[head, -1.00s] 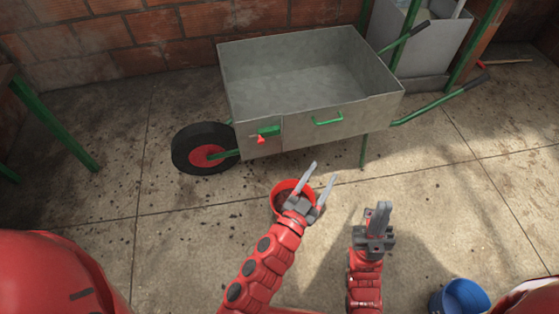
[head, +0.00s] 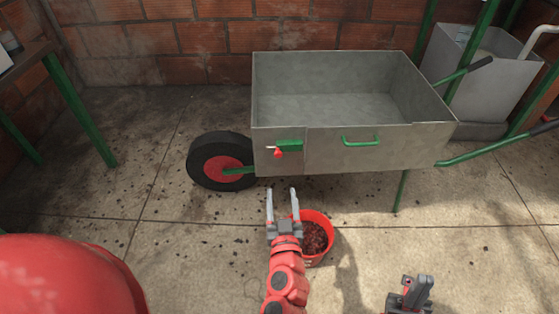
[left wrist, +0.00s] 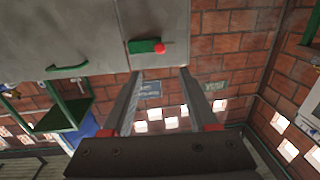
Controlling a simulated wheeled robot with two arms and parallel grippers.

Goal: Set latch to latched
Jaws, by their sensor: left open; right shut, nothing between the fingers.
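The latch (head: 289,147) is a small green piece with a red knob (head: 278,153) on the front left of the grey metal cart (head: 380,150). In the left wrist view the latch (left wrist: 146,46) and its red knob show beyond the fingertips. My left gripper (head: 282,193) is open and empty, below the latch and apart from it. The same fingers (left wrist: 160,72) point toward the cart's front panel in the left wrist view. My right gripper (head: 410,285) is shut and empty at the bottom right, away from the cart.
A red bucket (head: 316,226) with dark red contents stands on the floor beside my left gripper. The cart has a black wheel (head: 218,160) at left and a green handle (head: 361,141) on its front. The concrete floor at left is mostly clear.

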